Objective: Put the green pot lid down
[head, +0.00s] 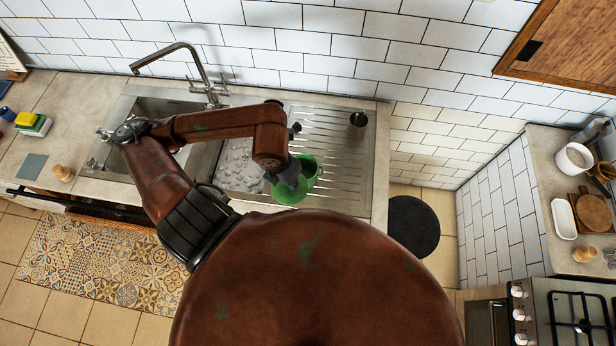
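The green pot lid (312,170) shows as a round green shape over the front edge of the steel drainboard (340,155). My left arm comes in from the left, bends above the sink and reaches down to it. My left gripper (290,180) is grey, overlaps the lid and hides much of its middle. I cannot tell whether its fingers are closed on the lid or whether the lid rests on the drainboard. My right gripper is not in view.
The sink basin (160,112) and tap (205,85) are left of the lid. A small dark cup-like thing (358,119) stands at the drainboard's back right. Sponges (32,123) lie far left. A dark round object (413,226) is right of the counter. The drainboard's right part is mostly clear.

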